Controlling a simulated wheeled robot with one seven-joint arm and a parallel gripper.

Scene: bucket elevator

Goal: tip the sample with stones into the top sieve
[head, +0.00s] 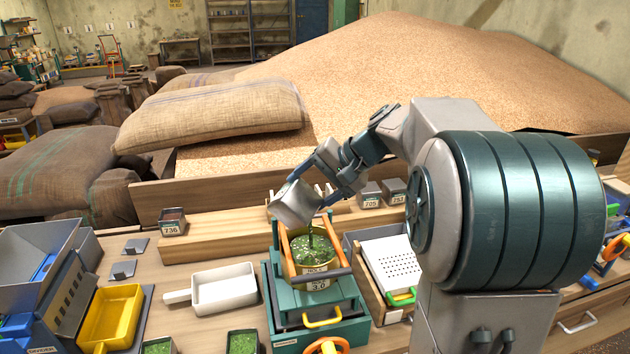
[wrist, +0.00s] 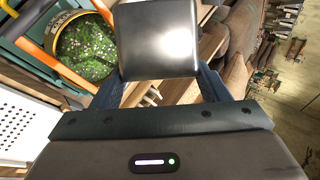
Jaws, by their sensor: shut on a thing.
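My gripper (head: 322,172) is shut on a grey metal sample tin (head: 296,203) and holds it tipped above the top sieve. In the wrist view the gripper (wrist: 160,84) has a finger on each side of the tin (wrist: 158,40), whose smooth outside faces the camera; its inside is hidden. The round sieve (head: 318,282), with a hole-size label, sits in a teal shaker frame (head: 283,318). Green grains with pale specks lie in it, and a thin dark green stream shows between tin and sieve. The sieve also shows in the wrist view (wrist: 66,20).
A white scoop tray (head: 224,290) and a yellow tray (head: 112,318) lie left of the shaker. A perforated white plate (head: 392,266) is at its right. Several small numbered tins, including 736 (head: 173,222), stand on the wooden ledge behind.

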